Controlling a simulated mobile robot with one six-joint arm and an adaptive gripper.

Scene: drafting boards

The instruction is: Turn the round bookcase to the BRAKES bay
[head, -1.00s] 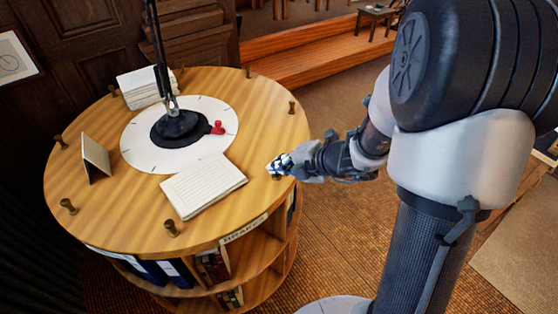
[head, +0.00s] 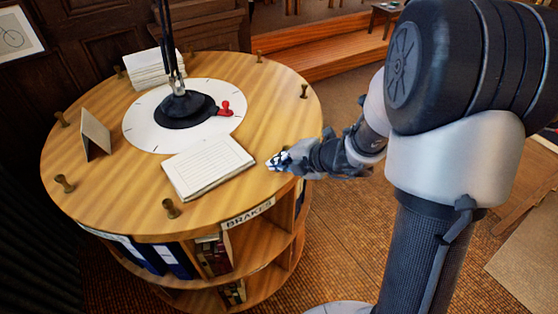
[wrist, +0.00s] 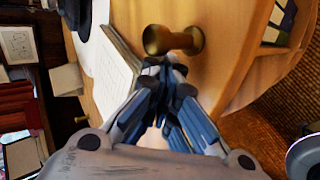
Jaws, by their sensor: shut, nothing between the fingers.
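The round bookcase (head: 120,200) has a wooden top with several small brass knobs spaced around its rim and book bays below. The BRAKES label (head: 250,213) is on the rim at the front right, above a bay partly filled with books. A red pointer (head: 225,108) sits on the white dial (head: 140,128) on top. My gripper (head: 273,163) is shut and empty over the right front part of the top. In the wrist view, a brass knob (wrist: 172,40) stands just beyond my fingertips (wrist: 163,66); I cannot tell whether they touch.
A notepad (head: 208,167) lies on the top just left of my gripper. A folded card (head: 95,135) and a paper stack (head: 150,70) stand farther off. A black lamp base (head: 185,106) is at the centre. Open carpet is at the right.

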